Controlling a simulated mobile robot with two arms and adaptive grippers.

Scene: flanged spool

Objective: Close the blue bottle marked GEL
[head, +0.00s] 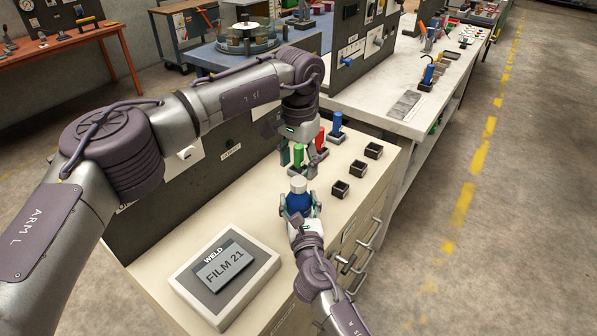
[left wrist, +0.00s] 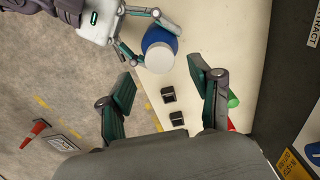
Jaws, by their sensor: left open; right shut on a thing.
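The blue bottle (head: 298,203) stands near the front of the cream cabinet top, with a white top (head: 298,185) on it. I cannot read a GEL mark, nor tell whether the white top is loose or seated. My right gripper (head: 299,212) is shut around the bottle's blue body. In the left wrist view the blue body (left wrist: 158,38) and round white top (left wrist: 159,59) show beside my right gripper's fingers. My left gripper (head: 302,157) is open, pointing down above and behind the bottle. Its spread fingers (left wrist: 165,95) show nothing held between them.
Green (head: 298,154), red (head: 320,137) and blue (head: 336,122) upright pieces stand behind, close to my left gripper. Small dark open boxes (head: 357,168) sit to the right. A WELD FILM 21 box (head: 190,281) lies front left. The top between is clear.

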